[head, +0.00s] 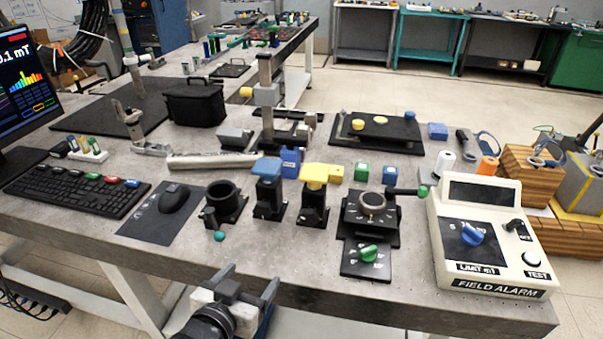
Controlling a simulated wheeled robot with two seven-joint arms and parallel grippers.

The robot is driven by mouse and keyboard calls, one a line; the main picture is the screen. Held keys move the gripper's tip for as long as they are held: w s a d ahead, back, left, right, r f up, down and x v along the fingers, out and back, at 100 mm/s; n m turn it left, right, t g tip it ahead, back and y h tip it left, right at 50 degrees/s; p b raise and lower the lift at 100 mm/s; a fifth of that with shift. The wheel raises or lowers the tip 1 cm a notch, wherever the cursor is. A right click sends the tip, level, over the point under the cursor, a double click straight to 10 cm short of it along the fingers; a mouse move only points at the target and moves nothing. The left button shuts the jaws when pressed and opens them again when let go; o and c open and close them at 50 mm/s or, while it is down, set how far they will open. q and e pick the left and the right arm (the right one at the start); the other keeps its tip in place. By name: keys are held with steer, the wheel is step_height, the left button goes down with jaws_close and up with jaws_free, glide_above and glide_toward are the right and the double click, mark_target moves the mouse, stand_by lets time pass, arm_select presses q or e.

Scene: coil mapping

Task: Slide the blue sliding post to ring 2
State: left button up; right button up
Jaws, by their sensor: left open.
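A blue-capped black post (268,171) stands upright on the table, and it looks like the blue sliding post. A yellow-capped black post (314,176) stands just to its right. Ring markings are too small to read, so I cannot tell which ring the blue post is at. A black open cup-like holder (222,202) is to its left. My left gripper (251,281) is open and empty at the table's front edge, nearer to me than the blue post and apart from it. My right gripper is not in view.
A dark blue block (290,161) stands close behind the posts. To the right are a black dial plate (371,222) with a green knob and the white field alarm box (490,238). A mouse (174,198) and keyboard (80,188) lie left. The table's front strip is mostly bare.

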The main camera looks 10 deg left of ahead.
mark_target(270, 161)
arm_select(q)
steer(key=w+a+r+n+t+y+b, duration=0.1)
steer(key=w+a+r+t+b, duration=0.2)
steer(key=w+r, duration=0.65)
steer(key=shift+t, duration=0.6)
steer(key=w, duration=0.4)
steer(key=w+d, duration=0.1)
steer(key=w, duration=0.4)
steer(key=w+r, duration=0.1)
steer(key=w, duration=0.4)
steer(key=shift+d+r, duration=0.1)
steer(key=shift+d, duration=0.15)
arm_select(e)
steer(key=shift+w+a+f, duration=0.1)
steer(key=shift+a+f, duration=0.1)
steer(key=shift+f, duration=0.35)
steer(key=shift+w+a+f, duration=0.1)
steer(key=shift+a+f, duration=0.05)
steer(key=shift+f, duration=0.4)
arm_select(q)
steer(key=shift+c, duration=0.3)
